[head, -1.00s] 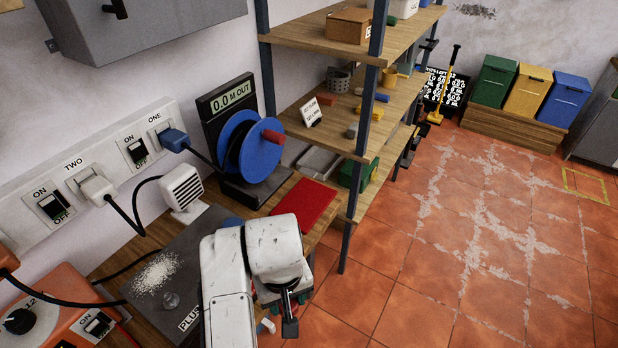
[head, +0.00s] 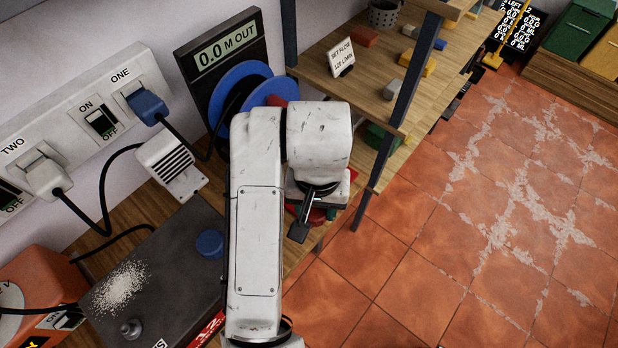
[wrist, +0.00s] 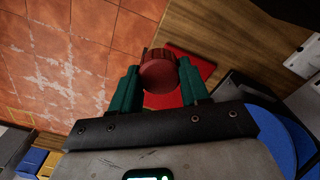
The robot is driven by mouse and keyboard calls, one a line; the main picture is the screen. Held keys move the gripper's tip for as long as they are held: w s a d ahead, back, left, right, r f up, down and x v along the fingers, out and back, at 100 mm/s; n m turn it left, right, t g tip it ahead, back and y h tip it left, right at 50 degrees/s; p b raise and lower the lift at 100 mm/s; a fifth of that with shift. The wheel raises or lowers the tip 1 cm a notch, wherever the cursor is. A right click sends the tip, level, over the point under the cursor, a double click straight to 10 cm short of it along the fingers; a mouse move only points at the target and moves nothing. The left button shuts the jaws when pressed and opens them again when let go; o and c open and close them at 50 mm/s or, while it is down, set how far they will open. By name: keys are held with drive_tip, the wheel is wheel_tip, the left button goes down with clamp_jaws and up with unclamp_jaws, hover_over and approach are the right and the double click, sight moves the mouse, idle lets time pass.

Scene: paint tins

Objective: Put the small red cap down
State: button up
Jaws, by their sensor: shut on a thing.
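The small red cap (wrist: 158,72) is between the two green fingers of my gripper (wrist: 155,88) in the wrist view. The gripper is shut on it. Behind the cap in that view lies the flat red mat (wrist: 188,62) on the wooden bench. I cannot tell whether the cap touches the mat. In the head view my arm hides most of the mat, and the gripper (head: 320,214) shows only partly below the wrist, near the bench's right edge.
A blue reel (head: 240,90) with a display stands behind my arm. A blue cap (head: 209,244) and white grains (head: 120,288) lie on a dark plate. A shelf post (head: 385,135) rises close right of my wrist. Tiled floor lies beyond the bench edge (wrist: 125,28).

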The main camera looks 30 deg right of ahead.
drive_tip(key=w+d+f+b, duration=0.1)
drive_tip(key=w+f, duration=0.1)
drive_tip(key=w+d+f+b, duration=0.1)
drive_tip(key=w+f, duration=0.2)
drive_tip(key=w+d+f+b, duration=0.1)
drive_tip(key=w+f, duration=0.1)
drive_tip(key=w, duration=0.1)
drive_tip(key=shift+w+f, duration=0.15)
drive_tip(key=shift+w, duration=0.1)
drive_tip(key=shift+w+f, duration=0.3)
drive_tip(key=shift+w, duration=0.1)
drive_tip(key=shift+w+d+f+b, duration=0.15)
drive_tip(key=shift+w+f+b, duration=0.1)
drive_tip(key=shift+f+b, duration=0.25)
drive_tip(key=shift+f, duration=1.3)
drive_tip(key=shift+f, duration=0.15)
drive_tip(key=o, duration=1.2)
wheel_tip(320, 180, up, 12)
drive_tip(key=p, duration=0.4)
drive_tip(key=shift+r, duration=0.2)
